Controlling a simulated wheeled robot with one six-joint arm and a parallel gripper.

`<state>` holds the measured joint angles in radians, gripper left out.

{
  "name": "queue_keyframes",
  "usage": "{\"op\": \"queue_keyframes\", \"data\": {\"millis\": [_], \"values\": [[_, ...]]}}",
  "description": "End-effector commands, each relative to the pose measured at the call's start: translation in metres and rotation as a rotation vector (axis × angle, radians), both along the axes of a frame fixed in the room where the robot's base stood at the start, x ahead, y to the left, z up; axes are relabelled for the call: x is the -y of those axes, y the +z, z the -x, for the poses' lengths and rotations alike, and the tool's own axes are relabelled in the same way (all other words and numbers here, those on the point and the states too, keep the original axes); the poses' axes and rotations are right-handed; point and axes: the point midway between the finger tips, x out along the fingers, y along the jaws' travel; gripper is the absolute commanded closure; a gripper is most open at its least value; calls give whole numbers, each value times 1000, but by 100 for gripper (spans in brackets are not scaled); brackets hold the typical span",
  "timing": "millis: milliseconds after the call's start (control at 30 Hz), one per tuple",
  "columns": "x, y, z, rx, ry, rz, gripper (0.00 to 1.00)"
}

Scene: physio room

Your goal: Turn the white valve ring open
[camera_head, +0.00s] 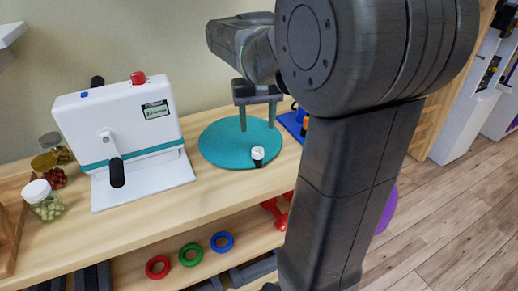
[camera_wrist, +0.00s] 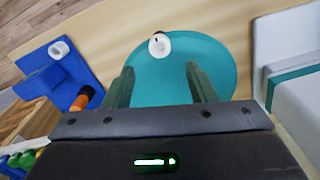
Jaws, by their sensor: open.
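Two white round pieces show, and I cannot tell for certain which is the valve ring. One is a small white piece with a dark part (camera_head: 258,153) on the teal round mat; it also shows in the wrist view (camera_wrist: 159,46), just beyond the fingertips. The other is a white ring (camera_wrist: 59,50) on a blue block at the left of the wrist view. My gripper (camera_head: 257,127) is open, pointing down over the teal mat (camera_head: 222,145). In the wrist view its fingers (camera_wrist: 159,68) are apart with nothing between them.
A blue block (camera_wrist: 40,70) and an orange-tipped black item (camera_wrist: 82,98) lie left in the wrist view. A white machine with a black crank handle (camera_head: 117,172) stands left of the mat. Jars (camera_head: 44,203) stand at far left. Coloured rings (camera_head: 190,255) lie on the lower shelf.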

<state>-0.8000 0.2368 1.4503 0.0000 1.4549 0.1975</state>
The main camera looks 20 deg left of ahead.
Motion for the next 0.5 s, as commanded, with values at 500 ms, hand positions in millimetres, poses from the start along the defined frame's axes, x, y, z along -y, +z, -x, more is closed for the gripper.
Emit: {"op": "queue_keyframes", "data": {"millis": [500], "values": [[0, -83, 0, 0, 0, 0, 48]]}}
